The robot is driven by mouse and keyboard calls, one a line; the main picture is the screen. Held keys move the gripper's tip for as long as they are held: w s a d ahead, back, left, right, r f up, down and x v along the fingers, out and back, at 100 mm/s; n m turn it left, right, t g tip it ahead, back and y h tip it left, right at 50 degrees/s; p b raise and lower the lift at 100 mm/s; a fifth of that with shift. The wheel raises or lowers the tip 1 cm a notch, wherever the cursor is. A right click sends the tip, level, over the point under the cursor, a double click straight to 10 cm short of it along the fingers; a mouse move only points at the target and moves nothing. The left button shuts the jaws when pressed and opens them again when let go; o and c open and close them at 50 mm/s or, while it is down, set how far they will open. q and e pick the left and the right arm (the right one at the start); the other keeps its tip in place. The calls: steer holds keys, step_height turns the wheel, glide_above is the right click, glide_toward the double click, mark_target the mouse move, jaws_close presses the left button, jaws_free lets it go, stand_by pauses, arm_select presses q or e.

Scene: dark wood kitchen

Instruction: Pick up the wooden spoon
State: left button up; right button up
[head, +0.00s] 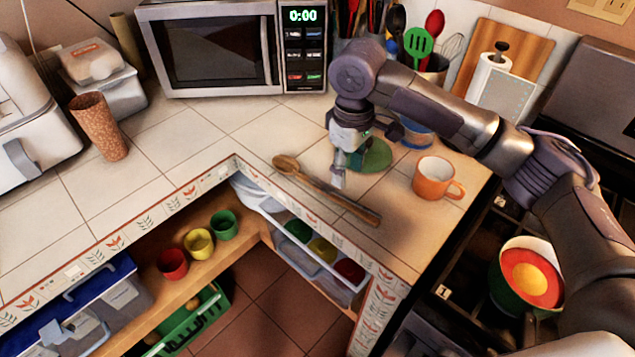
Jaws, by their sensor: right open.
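The wooden spoon (325,188) lies on the tiled counter (235,118) near its inner corner. Its round head points to the upper left and its handle runs to the lower right. My right gripper (338,178) is open and points down, just above or beside the spoon's handle. I cannot tell whether it touches the spoon. The gripper's fingers are small and partly hidden by its own body. My left gripper is not in view.
An orange mug (437,179) stands right of the spoon, and a green round item (376,156) lies behind the gripper. A microwave (225,48) and a utensil holder (434,69) stand at the back. A cork-coloured cup (100,127) is at left. The counter left of the spoon is clear.

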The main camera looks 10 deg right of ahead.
mark_target(346, 199)
steer(key=f, duration=0.3)
steer(key=shift+d, duration=0.25)
steer(key=shift+d+f, duration=0.1)
steer(key=shift+f, duration=0.8)
step_height(346, 199, down, 4)
steer(key=shift+r+p, duration=0.15)
steer(key=shift+p, duration=0.35)
steer(key=shift+w+f, duration=0.1)
steer(key=shift+f, duration=0.25)
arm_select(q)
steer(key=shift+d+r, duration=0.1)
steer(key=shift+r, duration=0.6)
arm_select(e)
steer(key=shift+a, duration=0.2)
steer(key=shift+c, duration=0.2)
jaws_close()
